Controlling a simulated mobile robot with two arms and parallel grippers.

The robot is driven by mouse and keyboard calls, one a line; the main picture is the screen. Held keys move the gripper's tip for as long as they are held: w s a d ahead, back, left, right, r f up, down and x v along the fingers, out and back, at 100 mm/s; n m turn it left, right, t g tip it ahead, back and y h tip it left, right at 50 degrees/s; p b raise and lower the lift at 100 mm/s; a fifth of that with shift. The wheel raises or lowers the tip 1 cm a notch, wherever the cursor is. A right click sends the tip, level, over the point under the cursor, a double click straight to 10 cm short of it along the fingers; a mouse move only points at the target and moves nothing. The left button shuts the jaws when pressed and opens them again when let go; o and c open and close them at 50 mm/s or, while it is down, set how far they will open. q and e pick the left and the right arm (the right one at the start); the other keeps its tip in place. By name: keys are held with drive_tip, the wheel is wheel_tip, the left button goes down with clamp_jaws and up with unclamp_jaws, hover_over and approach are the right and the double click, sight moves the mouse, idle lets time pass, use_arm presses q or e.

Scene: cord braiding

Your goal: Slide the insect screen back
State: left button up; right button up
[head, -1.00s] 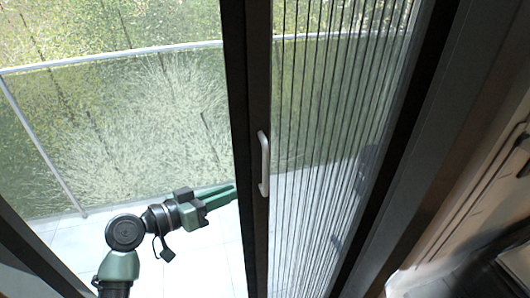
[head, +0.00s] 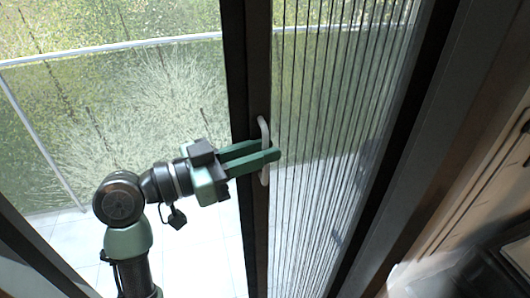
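The pleated insect screen (head: 318,190) hangs on the right of the opening, its dark upright edge bar (head: 257,215) near the middle of the head view. A white vertical handle (head: 264,127) is fixed to that bar. My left gripper (head: 270,150) reaches in from the left with its green fingers across the handle's middle. The two fingers look apart, and they hide part of the handle. Whether they touch it I cannot tell. My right gripper is not in view.
To the left of the edge bar the doorway is open onto a pale tiled balcony floor (head: 200,250). A railing (head: 120,52) with greenery behind it runs across. A dark door frame (head: 430,150) stands on the right.

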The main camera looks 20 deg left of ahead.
use_arm(q)
drive_tip(key=shift+w+d, duration=0.2)
drive_tip(key=shift+d, duration=0.2)
clamp_jaws()
idle(1.2)
